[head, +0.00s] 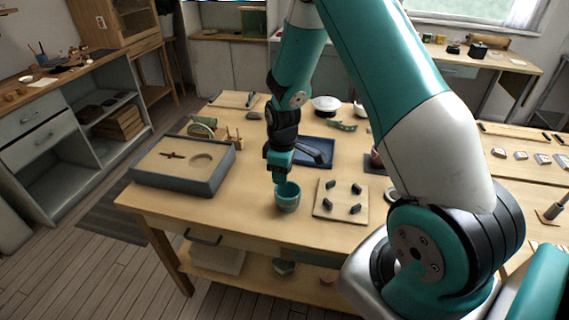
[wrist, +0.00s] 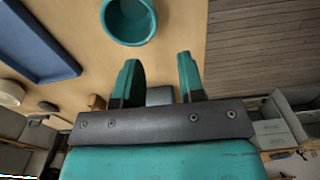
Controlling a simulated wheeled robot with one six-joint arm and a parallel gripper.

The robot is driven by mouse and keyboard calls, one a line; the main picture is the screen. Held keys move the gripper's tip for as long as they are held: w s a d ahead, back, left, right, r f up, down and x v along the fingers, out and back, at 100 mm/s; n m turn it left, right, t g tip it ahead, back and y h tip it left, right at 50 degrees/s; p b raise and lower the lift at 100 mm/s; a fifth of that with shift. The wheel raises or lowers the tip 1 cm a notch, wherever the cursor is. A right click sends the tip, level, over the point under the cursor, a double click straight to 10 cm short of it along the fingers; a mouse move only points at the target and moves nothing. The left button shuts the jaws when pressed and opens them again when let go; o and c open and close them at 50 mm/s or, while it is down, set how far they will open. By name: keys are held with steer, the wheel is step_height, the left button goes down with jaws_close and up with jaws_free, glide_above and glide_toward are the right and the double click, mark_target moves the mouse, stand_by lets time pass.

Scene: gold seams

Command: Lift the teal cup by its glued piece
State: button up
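The teal cup (head: 288,199) stands upright on the wooden workbench near its front edge. In the wrist view the cup (wrist: 129,22) is at the top, left of centre; I look into its open mouth. My gripper (head: 279,181) points down just above the cup's rim in the head view. In the wrist view my gripper (wrist: 158,58) is open, its two teal fingers apart with nothing between them. The fingers appear clear of the cup. I cannot make out the glued piece or its seam on the cup.
A pale board with several dark pegs (head: 331,210) lies right of the cup. A grey box with a wooden top (head: 170,183) is to the left. A blue tray (head: 325,141) sits behind; it shows in the wrist view (wrist: 62,66) too.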

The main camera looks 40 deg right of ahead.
mark_target(285, 199)
steer(key=shift+d+f, duration=0.5)
steer(key=shift+f, duration=0.05)
steer(key=shift+s+f+b, duration=0.1)
steer(key=shift+f+b, duration=3.3)
steer(key=shift+f, duration=1)
steer(key=shift+a, duration=0.1)
jaws_close()
